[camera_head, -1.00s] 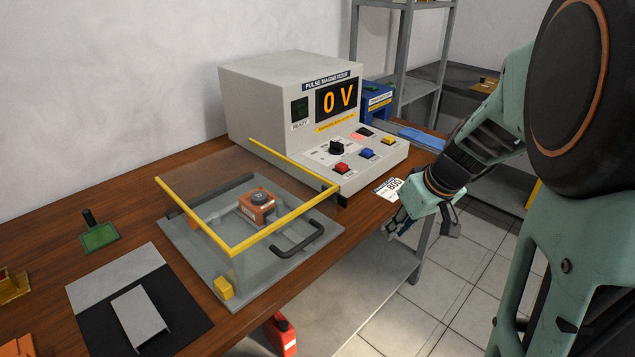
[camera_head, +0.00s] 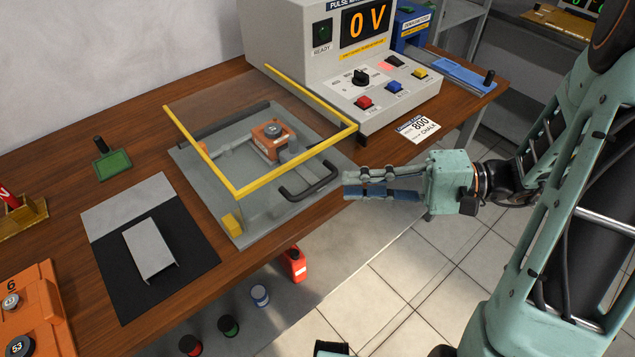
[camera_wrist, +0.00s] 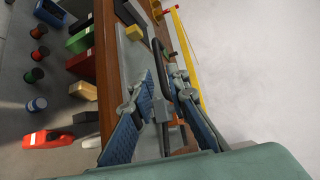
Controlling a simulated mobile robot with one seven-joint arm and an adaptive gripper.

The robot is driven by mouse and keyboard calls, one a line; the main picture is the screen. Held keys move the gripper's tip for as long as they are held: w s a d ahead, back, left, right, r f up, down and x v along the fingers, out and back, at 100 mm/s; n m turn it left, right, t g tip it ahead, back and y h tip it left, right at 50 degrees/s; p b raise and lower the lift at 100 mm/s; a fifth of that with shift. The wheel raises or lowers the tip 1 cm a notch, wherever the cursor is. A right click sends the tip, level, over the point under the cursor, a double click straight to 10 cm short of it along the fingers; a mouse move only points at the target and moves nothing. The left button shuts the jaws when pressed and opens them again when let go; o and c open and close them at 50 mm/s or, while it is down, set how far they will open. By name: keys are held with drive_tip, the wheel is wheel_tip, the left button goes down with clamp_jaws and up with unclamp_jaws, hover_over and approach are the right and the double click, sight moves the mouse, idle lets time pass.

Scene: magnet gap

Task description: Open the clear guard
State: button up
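The clear guard (camera_head: 243,188) is a transparent cover with a yellow rim, down over a grey base plate on the bench. Through it shows an orange block (camera_head: 270,134) with a round metal piece. A black bar handle (camera_head: 312,184) sits at the guard's front edge. My gripper (camera_head: 346,184) is just right of the handle, pointing at it. In the wrist view the fingers of my gripper (camera_wrist: 164,78) stand apart, with the dark handle (camera_wrist: 163,56) beyond and near their tips. I see nothing held; whether a finger touches the handle cannot be told.
The pulse magnetizer (camera_head: 362,70), reading 0 V, stands behind with knob and buttons. An 800 card (camera_head: 418,128) lies at the bench edge. A black and grey mat (camera_head: 190,250) with a grey channel lies left. Several containers, including a red bottle (camera_head: 295,263), stand below the bench.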

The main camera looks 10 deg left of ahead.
sight(320, 186)
drive_tip(key=a, duration=0.5)
drive_tip(key=a+f, duration=0.1)
drive_tip(key=a, duration=0.1)
drive_tip(key=shift+s+a+f, duration=0.1)
drive_tip(key=shift+s+a, duration=0.15)
drive_tip(key=shift+s, duration=0.1)
drive_tip(key=shift+c, duration=0.4)
clamp_jaws()
